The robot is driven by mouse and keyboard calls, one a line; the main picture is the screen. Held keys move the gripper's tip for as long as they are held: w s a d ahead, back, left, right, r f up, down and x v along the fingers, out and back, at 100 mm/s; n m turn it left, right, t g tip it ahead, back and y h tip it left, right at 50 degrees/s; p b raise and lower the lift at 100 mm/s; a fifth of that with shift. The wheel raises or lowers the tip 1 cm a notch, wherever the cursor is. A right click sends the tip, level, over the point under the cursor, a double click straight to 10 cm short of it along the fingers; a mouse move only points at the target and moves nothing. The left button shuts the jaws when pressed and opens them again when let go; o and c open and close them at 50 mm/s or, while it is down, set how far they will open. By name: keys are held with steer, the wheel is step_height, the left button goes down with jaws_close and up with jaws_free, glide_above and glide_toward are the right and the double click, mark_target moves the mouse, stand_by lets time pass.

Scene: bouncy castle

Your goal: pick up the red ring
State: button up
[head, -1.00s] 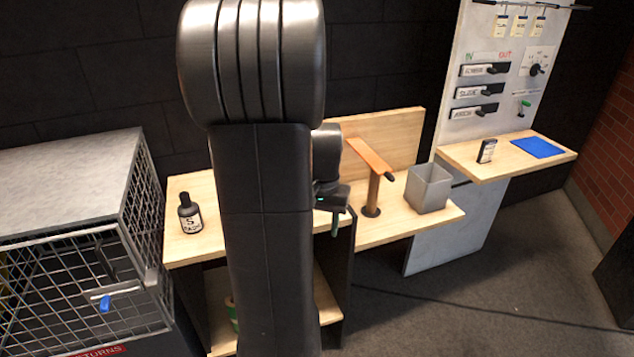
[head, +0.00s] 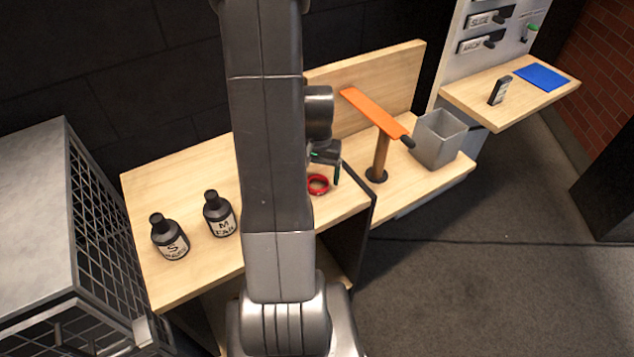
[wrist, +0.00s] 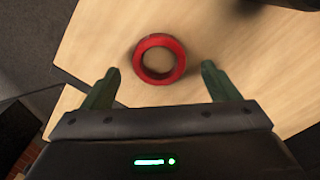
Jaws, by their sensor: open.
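The red ring (head: 318,184) lies flat on the wooden tabletop (head: 190,277), near its right edge. In the wrist view the red ring (wrist: 160,59) shows whole, just beyond and roughly midway between the two green fingertips. My gripper (wrist: 158,82) is open with nothing between its fingers. In the head view my gripper (head: 328,172) is just above and beside the ring, partly hidden behind my arm. The height of the fingers over the table is hard to tell.
Two dark bottles, one marked S (head: 170,238) and one marked M (head: 219,214), stand on the table to the left. An orange-topped post (head: 380,155) and a grey bin (head: 438,140) stand to the right. A wire cage (head: 60,230) is at far left.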

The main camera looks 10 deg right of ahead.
steer(key=shift+f, duration=1.2)
steer(key=shift+s, duration=0.1)
steer(key=c, duration=1.1)
steer(key=shift+o, duration=0.2)
